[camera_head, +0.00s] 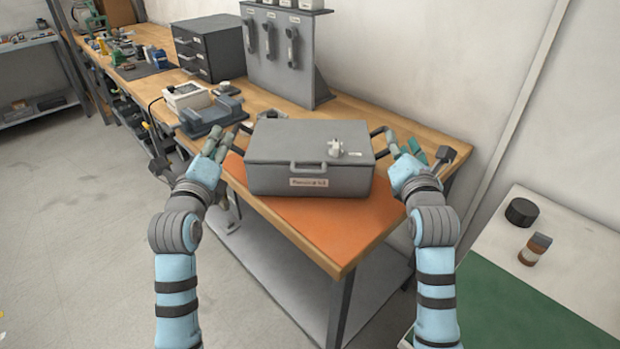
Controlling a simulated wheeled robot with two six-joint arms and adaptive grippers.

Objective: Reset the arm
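My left gripper (218,143) is at the left side of a grey lidded box (275,178). Its fingers look apart, with nothing visible between them. My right gripper (404,147) is at the box's right side, its fingers also apart and seemingly empty. Dark bar-like parts show between each gripper and the box sides; I cannot tell whether the fingers touch them. The box has a front handle, a label and a small white fitting (336,147) on its lid. It sits flat on an orange mat (335,232).
The mat lies on a wooden workbench (355,107). Behind stand a grey panel with hanging handles (285,55) and a dark drawer cabinet (208,45). Grey and white devices (208,117) sit left of the box. A white table (575,255) with a black round item is at right.

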